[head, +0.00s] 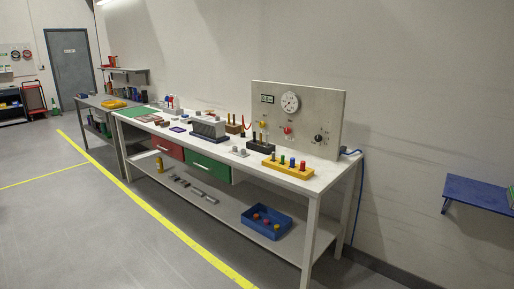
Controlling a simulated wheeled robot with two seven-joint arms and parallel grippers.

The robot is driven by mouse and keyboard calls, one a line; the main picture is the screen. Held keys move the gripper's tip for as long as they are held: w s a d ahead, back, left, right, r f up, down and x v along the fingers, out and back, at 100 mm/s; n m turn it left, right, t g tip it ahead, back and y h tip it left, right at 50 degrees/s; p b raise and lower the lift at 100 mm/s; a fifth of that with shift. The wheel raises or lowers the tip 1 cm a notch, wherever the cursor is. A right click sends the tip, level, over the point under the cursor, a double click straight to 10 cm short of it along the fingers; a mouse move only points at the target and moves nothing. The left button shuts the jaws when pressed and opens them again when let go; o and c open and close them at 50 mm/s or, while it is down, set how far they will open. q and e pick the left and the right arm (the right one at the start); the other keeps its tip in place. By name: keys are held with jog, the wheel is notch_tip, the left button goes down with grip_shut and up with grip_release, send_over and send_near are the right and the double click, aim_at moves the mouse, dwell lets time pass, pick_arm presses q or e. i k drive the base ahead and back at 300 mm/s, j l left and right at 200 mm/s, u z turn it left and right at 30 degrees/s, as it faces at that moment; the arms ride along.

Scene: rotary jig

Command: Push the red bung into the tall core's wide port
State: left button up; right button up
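A yellow rack (287,172) stands at the right front of the long white bench and holds several small upright pieces with coloured tops. The red-topped piece (303,166) at its right end may be the red bung, but it is too small to be sure. A tall core with a wide port cannot be made out with certainty. A grey block (208,127) stands on a dark base near the bench's middle, and a dark block with upright pins (262,145) is to its right. Neither of my grippers is in view.
A panel with a dial (290,102) stands at the back of the bench (318,181). A blue tray (264,221) with red and yellow pieces is on the lower shelf. A blue wall shelf (478,193) juts out at right. The floor in front is clear.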

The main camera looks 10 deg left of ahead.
aim_at(214, 128)
jog(key=i+j+z, duration=0.2)
jog(key=i+j, duration=0.25)
jog(key=i+j+z, duration=0.2)
jog(key=i+j, duration=0.3)
jog(key=i+j+z, duration=0.2)
jog(key=i+j, duration=0.2)
jog(key=j, duration=0.3)
